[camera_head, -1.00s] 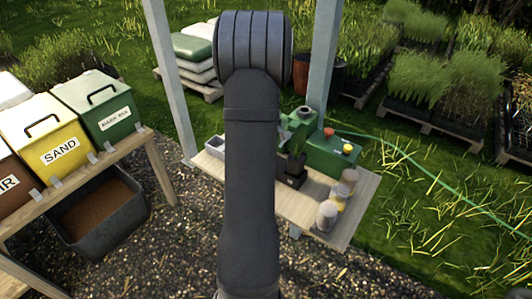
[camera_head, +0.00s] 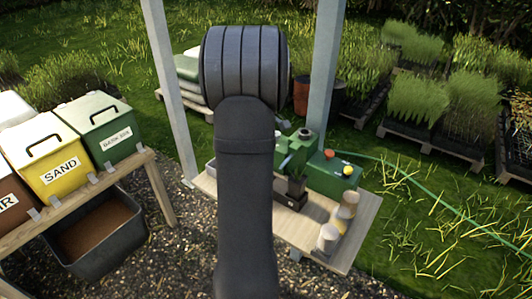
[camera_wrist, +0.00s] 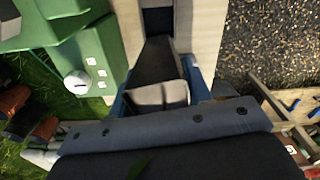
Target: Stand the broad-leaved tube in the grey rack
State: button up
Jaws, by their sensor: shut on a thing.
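My gripper (camera_wrist: 168,98) shows in the wrist view, with a blue finger on each side of a grey, square-sided tube (camera_wrist: 160,97). It is shut on this tube. A bit of green leaf (camera_wrist: 138,166) shows low in that view, but the leaf shape is too unclear to tell. In the head view my arm hides the gripper and the held tube. A grey rack or tray (camera_head: 211,168) shows in part at the table's left end, behind my arm.
A green machine (camera_head: 330,175) with red and yellow knobs stands at the table's back; it also shows in the wrist view (camera_wrist: 95,65). Several pale jars (camera_head: 329,238) line the table's right side. Labelled bins (camera_head: 60,165) stand on a bench at left. A post (camera_head: 323,90) rises behind the table.

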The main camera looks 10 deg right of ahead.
jog(key=w+a+f+n, duration=0.1)
jog(key=w+a+n, duration=0.4)
jog(key=a+n, duration=0.3)
jog(key=w+a+f+n, duration=0.1)
jog(key=w+a+n, duration=0.3)
jog(key=a+n, duration=0.35)
jog(key=shift+n, duration=0.25)
jog(key=shift+d+f, duration=0.1)
jog(key=shift+f, duration=3.55)
jog(key=shift+f, duration=0.35)
jog(key=o, duration=1.1)
jog(key=shift+o, duration=0.2)
notch_tip(320, 180, up, 18)
jog(key=shift+f, duration=0.25)
